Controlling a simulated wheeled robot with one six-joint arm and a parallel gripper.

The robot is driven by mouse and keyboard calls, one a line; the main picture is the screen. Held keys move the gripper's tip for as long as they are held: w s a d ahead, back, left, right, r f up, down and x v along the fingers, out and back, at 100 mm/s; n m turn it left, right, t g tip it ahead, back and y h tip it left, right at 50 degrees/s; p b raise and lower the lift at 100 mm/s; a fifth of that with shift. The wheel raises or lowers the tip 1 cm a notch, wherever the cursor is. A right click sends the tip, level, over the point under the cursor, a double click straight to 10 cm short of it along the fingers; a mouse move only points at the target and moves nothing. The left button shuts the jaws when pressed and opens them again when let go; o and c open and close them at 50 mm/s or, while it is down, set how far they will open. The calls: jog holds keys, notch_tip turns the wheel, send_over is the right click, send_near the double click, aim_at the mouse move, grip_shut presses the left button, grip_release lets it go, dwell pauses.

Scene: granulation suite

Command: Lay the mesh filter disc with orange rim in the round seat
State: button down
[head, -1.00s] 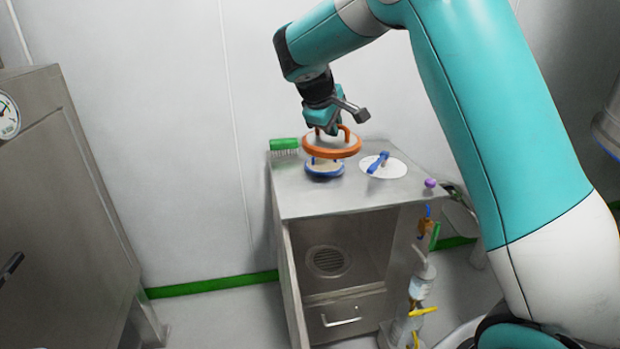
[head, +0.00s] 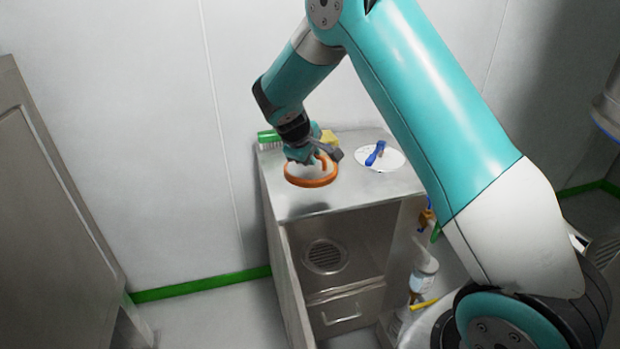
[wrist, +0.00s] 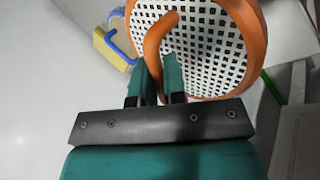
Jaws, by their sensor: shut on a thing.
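The mesh filter disc with orange rim (head: 311,182) is held above the steel cabinet's top, near its front left part. My gripper (head: 313,158) is shut on the disc's orange handle. In the wrist view, my gripper's fingers (wrist: 160,72) close on this handle, and the white mesh (wrist: 210,45) lies beyond them. A round ring with a slatted grille (head: 325,257) sits inside the cabinet's open bay, below and apart from the disc. It looks like the round seat and appears empty.
The steel cabinet top (head: 350,195) also carries a green brush (head: 268,137), a yellow item (head: 328,137) and a white disc with a blue handle (head: 393,160). A drawer (head: 345,311) is below the open bay. A bottle (head: 424,265) stands at the cabinet's right.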

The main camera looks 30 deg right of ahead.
send_over(310, 195)
jog(key=shift+f, duration=3.4)
jog(key=shift+f, duration=0.2)
jog(key=c, duration=1.2)
grip_release()
